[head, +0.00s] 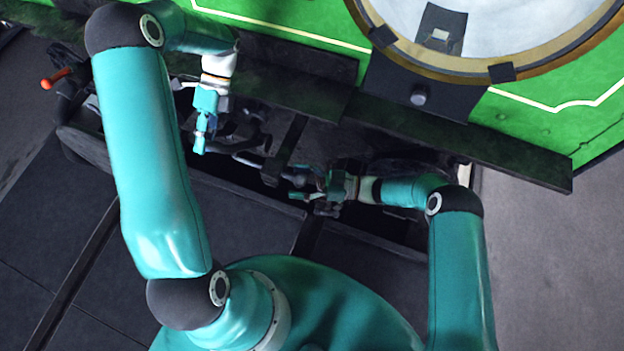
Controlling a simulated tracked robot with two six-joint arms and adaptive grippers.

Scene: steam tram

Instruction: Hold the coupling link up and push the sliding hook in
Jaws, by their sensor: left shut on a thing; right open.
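My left gripper (201,143) comes down from the upper left, its jaws shut on a dark metal part at the coupling, which seems to be the coupling link (232,148). The jaws hide the held end, and the link runs right from them. My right gripper (303,189) comes in from the right and points left, with its jaws open. It is at the dark coupling parts in the middle, where the sliding hook (272,168) seems to be. The hook's outline is too dark to make out, and I cannot tell whether the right jaws touch it.
The green tram front (300,18) with its round smokebox door (485,25) rises behind. A dark buffer beam (460,140) overhangs the coupling on the right. A lever with an orange handle (55,78) stands at far left.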

